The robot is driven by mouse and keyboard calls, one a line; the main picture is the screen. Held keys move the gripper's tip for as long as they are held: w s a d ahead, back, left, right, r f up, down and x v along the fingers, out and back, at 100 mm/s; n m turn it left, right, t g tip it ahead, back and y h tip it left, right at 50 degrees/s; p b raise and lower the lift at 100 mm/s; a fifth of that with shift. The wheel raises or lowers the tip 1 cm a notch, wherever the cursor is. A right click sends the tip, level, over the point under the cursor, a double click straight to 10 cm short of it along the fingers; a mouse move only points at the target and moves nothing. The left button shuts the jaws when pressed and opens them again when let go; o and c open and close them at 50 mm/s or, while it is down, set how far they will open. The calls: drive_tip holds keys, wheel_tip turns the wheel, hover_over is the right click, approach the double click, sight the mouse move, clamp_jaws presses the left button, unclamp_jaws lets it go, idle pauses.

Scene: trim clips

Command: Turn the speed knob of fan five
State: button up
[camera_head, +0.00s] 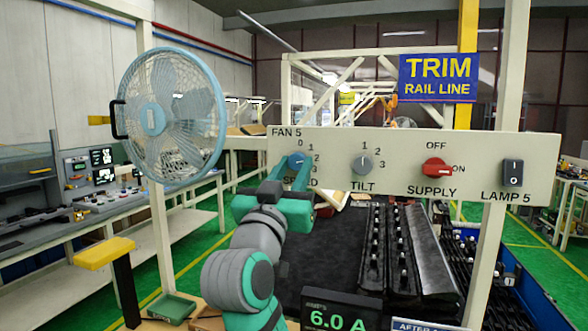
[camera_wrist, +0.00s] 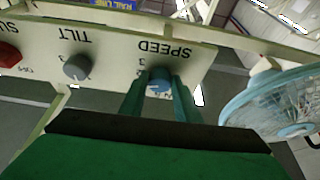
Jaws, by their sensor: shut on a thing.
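The blue speed knob (camera_head: 296,160) sits at the left of the cream control panel (camera_head: 400,155), under the label FAN 5, with numbers 0 to 3 around it. My gripper (camera_head: 292,182) reaches up to it from below, its teal fingers shut on the knob. In the wrist view, the knob (camera_wrist: 159,82) shows between my two gripper fingers (camera_wrist: 160,92), with the panel upside down. The exact setting of the knob is too small to tell. The blue fan (camera_head: 172,118) stands left of the panel on a post; it also shows in the wrist view (camera_wrist: 275,103).
On the same panel are a grey tilt knob (camera_head: 362,163), a red supply switch (camera_head: 436,168) and a black lamp rocker (camera_head: 513,172). Below stand black trim rails (camera_head: 395,250) and a display reading 6.0 A (camera_head: 340,312). A yellow-topped post (camera_head: 104,252) stands at left.

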drive_tip(key=shift+d+n, duration=0.1)
drive_tip(key=shift+n, duration=0.2)
drive_tip(key=n+y, duration=0.1)
drive_tip(key=n, duration=0.1)
drive_tip(key=n+y, duration=0.1)
drive_tip(key=n, duration=0.2)
drive_tip(key=shift+s+d+y, duration=0.1)
drive_tip(key=shift+y, duration=0.3)
drive_tip(key=shift+d+r+n+y, duration=0.1)
drive_tip(key=shift+n+y, duration=0.55)
drive_tip(key=shift+n, duration=0.6)
drive_tip(key=shift+r+n+y, duration=0.1)
drive_tip(key=shift+n+y, duration=0.55)
drive_tip(key=shift+n, duration=0.6)
drive_tip(key=o, duration=1)
drive_tip(key=shift+o, duration=0.2)
drive_tip(key=shift+f, duration=0.1)
drive_tip(key=v, duration=1)
drive_tip(key=shift+s, duration=0.45)
